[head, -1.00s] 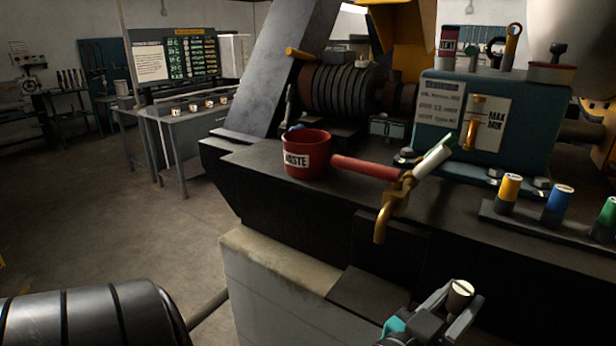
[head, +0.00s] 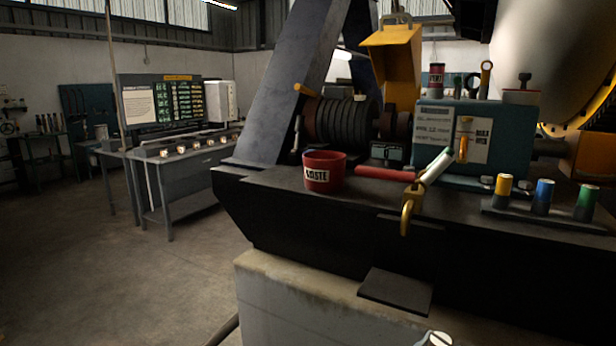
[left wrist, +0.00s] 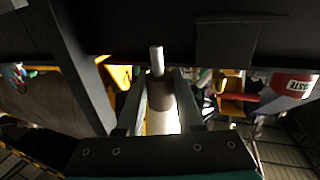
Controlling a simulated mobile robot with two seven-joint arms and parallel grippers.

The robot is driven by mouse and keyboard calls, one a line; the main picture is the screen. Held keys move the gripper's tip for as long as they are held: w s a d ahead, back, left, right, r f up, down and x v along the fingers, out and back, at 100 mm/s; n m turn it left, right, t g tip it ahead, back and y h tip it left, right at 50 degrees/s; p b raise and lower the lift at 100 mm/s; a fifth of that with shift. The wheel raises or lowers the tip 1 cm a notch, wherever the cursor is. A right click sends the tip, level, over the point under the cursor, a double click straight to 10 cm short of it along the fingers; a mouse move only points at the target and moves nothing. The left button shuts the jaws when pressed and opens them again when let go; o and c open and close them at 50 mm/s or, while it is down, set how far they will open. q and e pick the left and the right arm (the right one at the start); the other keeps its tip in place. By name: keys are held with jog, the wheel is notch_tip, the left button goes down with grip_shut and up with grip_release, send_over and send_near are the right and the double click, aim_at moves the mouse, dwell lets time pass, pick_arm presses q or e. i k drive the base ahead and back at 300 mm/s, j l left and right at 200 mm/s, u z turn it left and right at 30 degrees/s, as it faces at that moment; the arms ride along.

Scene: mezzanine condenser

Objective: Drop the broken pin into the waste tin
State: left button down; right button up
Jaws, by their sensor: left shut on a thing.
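The red waste tin (head: 324,172), labelled WASTE, stands upright on the dark bench near its left end. It also shows at the right edge of the left wrist view (left wrist: 294,86). My left gripper (left wrist: 160,88) is shut on a short brown-grey cylinder with a thin pale tip, taken as the broken pin (left wrist: 159,94). In the head view only the pale top of the pin (head: 437,339) shows at the bottom edge, below and right of the tin and apart from it. The inside of the tin is hidden. My right gripper is not in view.
Yellow, blue and green capped pins stand in a rack (head: 535,215) at right. A dark plate (head: 395,290) juts out below the bench. Floor at left is clear.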

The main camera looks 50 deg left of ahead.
aim_at(318, 184)
jog(key=k+u, duration=0.15)
jog(key=u, duration=0.9)
jog(key=i+u, duration=0.1)
jog(key=u, duration=0.3)
jog(key=i+l+u, duration=0.1)
jog(key=u, duration=0.25)
jog(key=l+u, duration=0.1)
jog(key=u, duration=0.3)
jog(key=i+l, duration=0.05)
